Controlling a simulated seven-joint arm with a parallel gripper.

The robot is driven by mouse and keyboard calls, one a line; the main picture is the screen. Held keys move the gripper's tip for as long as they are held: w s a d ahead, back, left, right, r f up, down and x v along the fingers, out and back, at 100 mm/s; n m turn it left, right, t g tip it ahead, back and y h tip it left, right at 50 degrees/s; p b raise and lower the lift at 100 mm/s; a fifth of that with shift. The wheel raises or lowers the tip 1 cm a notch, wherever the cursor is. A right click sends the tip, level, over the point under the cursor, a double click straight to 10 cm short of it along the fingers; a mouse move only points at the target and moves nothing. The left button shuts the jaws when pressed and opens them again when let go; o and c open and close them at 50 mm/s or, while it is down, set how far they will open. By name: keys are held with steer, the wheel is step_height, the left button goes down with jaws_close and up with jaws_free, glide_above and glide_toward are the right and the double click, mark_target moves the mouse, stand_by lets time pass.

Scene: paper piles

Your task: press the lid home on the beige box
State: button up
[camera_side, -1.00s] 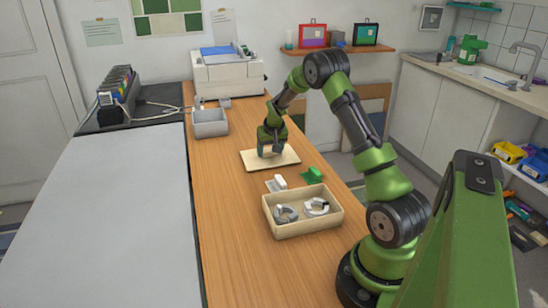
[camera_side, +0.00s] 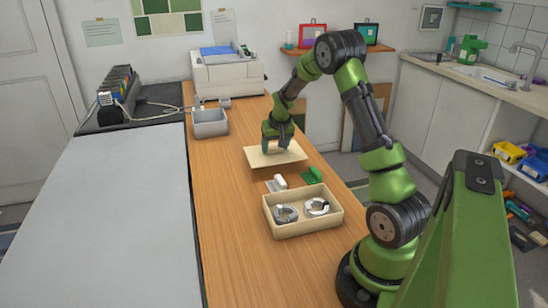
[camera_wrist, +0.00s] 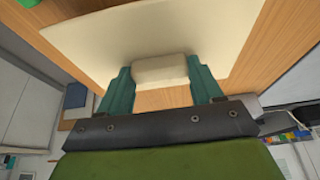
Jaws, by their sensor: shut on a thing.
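The lid (camera_side: 290,156) is a flat pale beige board with a block-shaped handle (camera_wrist: 160,70) on top. My gripper (camera_side: 276,149) is shut on that handle, and the wrist view shows a teal finger on each side of it. The lid looks slightly raised off the wooden table, though its underside is hidden. The beige box (camera_side: 308,229) stands open nearer the camera, apart from the lid. Inside it are two ring-shaped rolls, one grey (camera_side: 286,214) and one white (camera_side: 317,206).
A small white item (camera_side: 278,183) and a green item (camera_side: 312,175) lie between lid and box. A grey bin (camera_side: 210,123) stands further back left, before a printer (camera_side: 228,75). The table left of the box is clear.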

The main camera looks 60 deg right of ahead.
steer(key=s+a, duration=0.4)
steer(key=s, duration=0.1)
steer(key=s+a+r, duration=0.1)
steer(key=s+a, duration=0.1)
steer(key=s, duration=0.1)
steer(key=shift+s+a, duration=0.2)
steer(key=shift+a, duration=0.05)
step_height(320, 180, up, 12)
steer(key=s+a+m+g+y, duration=0.3)
steer(key=s+a+m, duration=0.25)
steer(key=m, duration=1.25)
steer(key=s+a+m+g+y, duration=0.35)
steer(key=a+m, duration=0.25)
steer(key=m, duration=1.2)
steer(key=shift+s+a+f, duration=0.1)
steer(key=shift+a+f, duration=0.05)
steer(key=shift+f, duration=5.55)
steer(key=shift+f, duration=0.15)
